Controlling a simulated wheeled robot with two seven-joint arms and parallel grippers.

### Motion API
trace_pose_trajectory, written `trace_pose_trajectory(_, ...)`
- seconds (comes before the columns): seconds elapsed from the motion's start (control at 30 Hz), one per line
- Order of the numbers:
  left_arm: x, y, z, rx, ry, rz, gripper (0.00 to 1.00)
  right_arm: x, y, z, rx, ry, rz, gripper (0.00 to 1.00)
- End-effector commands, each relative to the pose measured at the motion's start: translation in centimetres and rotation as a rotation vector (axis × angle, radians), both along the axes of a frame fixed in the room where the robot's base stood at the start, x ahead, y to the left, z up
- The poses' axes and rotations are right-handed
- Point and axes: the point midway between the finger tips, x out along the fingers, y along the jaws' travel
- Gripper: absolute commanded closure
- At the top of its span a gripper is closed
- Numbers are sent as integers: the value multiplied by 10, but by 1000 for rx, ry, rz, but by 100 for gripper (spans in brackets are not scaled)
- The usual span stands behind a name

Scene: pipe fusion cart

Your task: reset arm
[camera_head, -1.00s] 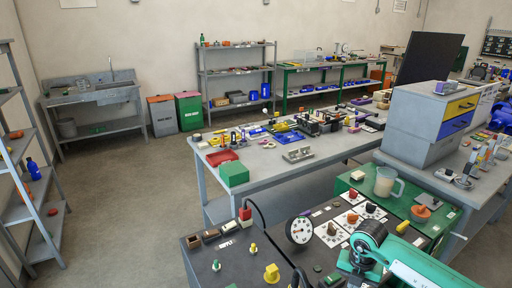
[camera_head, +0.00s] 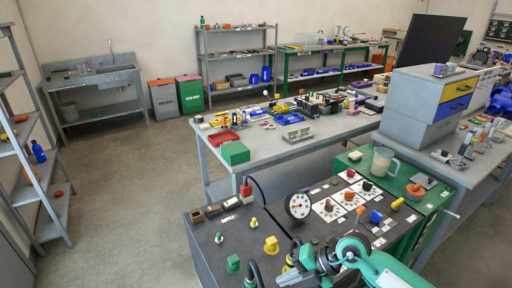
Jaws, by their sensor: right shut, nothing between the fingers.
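My right arm comes in from the lower right, with teal links and a dark joint, over the near edge of the dark cart top (camera_head: 215,258). My right gripper (camera_head: 288,278) is at the bottom of the view, shut and empty, close to the front of the cart's controls. Its fingertips are small and partly cut off by the picture edge. My left gripper is not in view.
The cart carries a round gauge (camera_head: 298,205), white dial plates with knobs (camera_head: 330,209), a yellow knob (camera_head: 271,245) and a green knob (camera_head: 233,263). A clear jug (camera_head: 382,161) stands on a green surface behind. Open floor lies at left.

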Motion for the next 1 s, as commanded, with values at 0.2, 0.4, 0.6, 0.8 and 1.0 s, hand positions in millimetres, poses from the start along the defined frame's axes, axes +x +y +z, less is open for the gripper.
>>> trace_pose_trajectory(0.2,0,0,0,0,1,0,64,-18,63,75,541,-56,-121,100)
trace_pose_trajectory(0.4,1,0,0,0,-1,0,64,-8,56,139,940,-80,-402,100)
trace_pose_trajectory(0.6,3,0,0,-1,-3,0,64,10,4,161,1198,-49,-811,100)
trace_pose_trajectory(0.8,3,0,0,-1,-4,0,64,16,-64,131,1271,53,-1292,100)
trace_pose_trajectory(1.0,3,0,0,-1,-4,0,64,-14,-122,63,1144,244,-1765,100)
